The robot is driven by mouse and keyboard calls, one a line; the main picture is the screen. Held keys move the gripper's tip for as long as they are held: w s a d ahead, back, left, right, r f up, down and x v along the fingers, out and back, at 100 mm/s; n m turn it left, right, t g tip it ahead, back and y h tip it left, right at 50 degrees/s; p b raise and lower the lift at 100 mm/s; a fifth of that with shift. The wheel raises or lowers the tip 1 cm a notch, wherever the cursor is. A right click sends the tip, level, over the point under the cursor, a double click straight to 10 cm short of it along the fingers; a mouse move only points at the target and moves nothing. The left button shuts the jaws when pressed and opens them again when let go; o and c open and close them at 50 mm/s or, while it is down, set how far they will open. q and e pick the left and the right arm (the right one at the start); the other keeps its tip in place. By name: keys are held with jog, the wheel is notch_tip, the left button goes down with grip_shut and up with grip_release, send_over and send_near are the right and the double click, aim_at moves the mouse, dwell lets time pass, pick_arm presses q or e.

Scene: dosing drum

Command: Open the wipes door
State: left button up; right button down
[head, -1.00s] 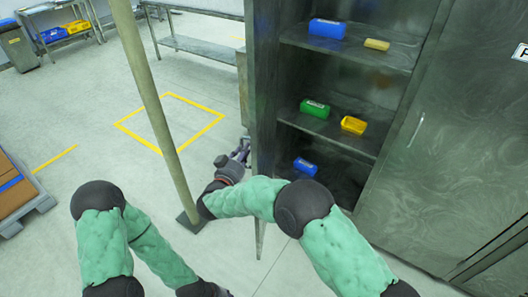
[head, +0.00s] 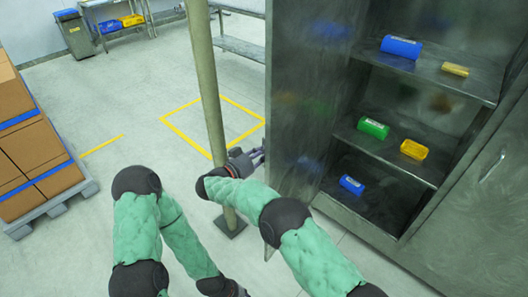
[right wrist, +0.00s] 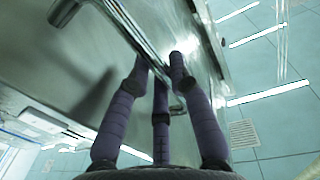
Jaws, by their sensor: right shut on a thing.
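The wipes door (head: 300,100) is the tall metal cabinet door, swung wide open, with its shiny inner face showing in the head view. The cabinet's shelves (head: 395,150) are exposed to its right. My right gripper (head: 256,157) is on the outer side of the door, partly hidden by the door's edge. In the right wrist view my right gripper (right wrist: 160,72) has its dark fingers closed around the bar handle (right wrist: 132,38) on the metal door panel (right wrist: 60,60). My left arm hangs low at the left, its gripper cut off by the bottom edge.
The shelves hold blue (head: 401,47), green (head: 373,128) and yellow (head: 414,149) packs. A closed metal door (head: 480,200) is at right. A pole (head: 205,90) stands close left of my right gripper. Stacked boxes (head: 35,150) are at far left.

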dwell(0.3)
jog(key=c, duration=1.1)
grip_release()
jog(key=shift+w+d, duration=0.1)
jog(key=v, duration=0.7)
jog(key=shift+a, duration=0.2)
